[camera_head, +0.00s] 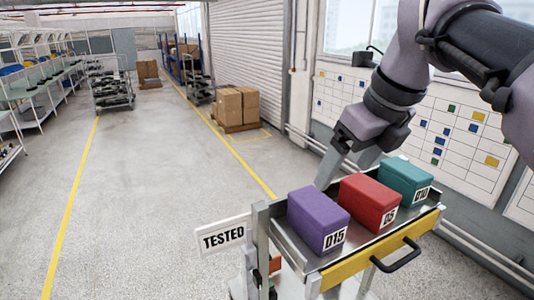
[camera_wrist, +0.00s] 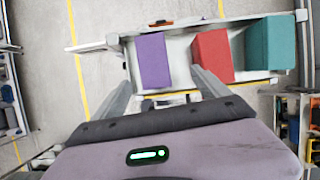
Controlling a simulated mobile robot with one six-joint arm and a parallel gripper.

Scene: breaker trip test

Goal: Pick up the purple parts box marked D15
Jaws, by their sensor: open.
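The purple box (camera_head: 319,217), marked D15, sits upright at the left end of a trolley's top tray (camera_head: 424,221). It also shows in the wrist view (camera_wrist: 154,60). My gripper (camera_head: 345,174) is open and empty, above the tray's far side, behind the purple and red boxes in the head view. In the wrist view my gripper (camera_wrist: 165,82) has its two fingers spread, pointing toward the boxes. The purple box lies beyond the fingertips, nearer the left finger; the right finger points at the red box (camera_wrist: 212,57). Nothing is between the fingers.
A red box (camera_head: 369,203) stands close to the right of the purple one, then a teal box (camera_head: 404,181). A TESTED sign (camera_head: 223,237) sticks out left of the trolley. A black handle (camera_head: 396,255) is at its front. Open floor (camera_head: 150,200) lies left.

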